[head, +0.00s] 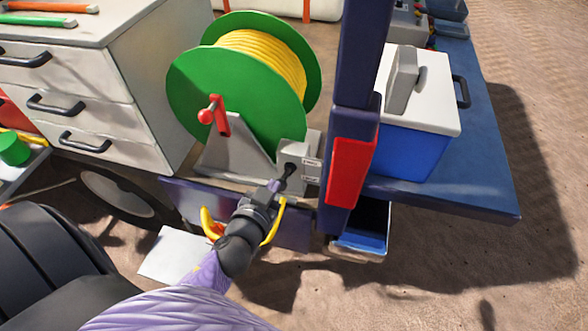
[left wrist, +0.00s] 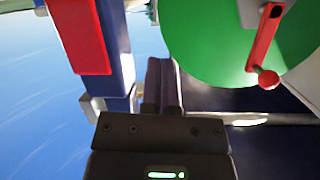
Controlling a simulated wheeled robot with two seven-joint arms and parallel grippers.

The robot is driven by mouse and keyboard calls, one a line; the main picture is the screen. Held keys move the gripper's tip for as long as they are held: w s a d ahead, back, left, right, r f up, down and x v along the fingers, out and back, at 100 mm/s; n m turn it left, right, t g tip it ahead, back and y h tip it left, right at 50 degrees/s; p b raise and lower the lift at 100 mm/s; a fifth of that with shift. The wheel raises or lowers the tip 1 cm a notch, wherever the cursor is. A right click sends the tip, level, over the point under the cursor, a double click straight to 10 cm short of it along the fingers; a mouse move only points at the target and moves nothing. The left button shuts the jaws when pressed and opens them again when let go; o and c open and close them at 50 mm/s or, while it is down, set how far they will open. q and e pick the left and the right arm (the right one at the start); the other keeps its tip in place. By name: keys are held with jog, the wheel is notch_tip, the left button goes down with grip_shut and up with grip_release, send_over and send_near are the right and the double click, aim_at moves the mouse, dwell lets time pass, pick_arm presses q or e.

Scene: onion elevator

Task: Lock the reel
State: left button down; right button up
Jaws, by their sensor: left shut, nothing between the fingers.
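The reel (head: 240,75) has green discs and yellow cable wound on it, and stands on a grey stand (head: 232,160). A red crank (head: 218,115) sticks out of its near disc. At the stand's right is a small grey lock box (head: 298,152) with a dark lever and white labels too small to read. My left gripper (head: 277,186) is shut and empty, with its tips close to the lever; I cannot tell if they touch. My right gripper is out of view.
A dark blue post (head: 362,60) with a red block (head: 349,170) stands right of the lock box. Beyond it is a blue cooler (head: 412,145) with a white lid. A white drawer cabinet (head: 85,95) stands left of the reel. Open sandy ground lies at the right.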

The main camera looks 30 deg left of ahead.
aim_at(282, 181)
pick_arm(q)
jog(key=shift+a+f, duration=0.1)
jog(key=w+f+b, duration=0.1)
jog(key=w+f, duration=0.1)
jog(key=w+a+f+b, duration=0.1)
jog(key=w+f, duration=0.1)
jog(key=w, duration=0.1)
jog(key=w+f+b, duration=0.1)
jog(key=w, duration=0.1)
jog(key=shift+w+a+f, duration=0.2)
jog(key=shift+a+f, duration=0.2)
jog(key=shift+s+f, duration=0.1)
jog(key=shift+s, duration=0.05)
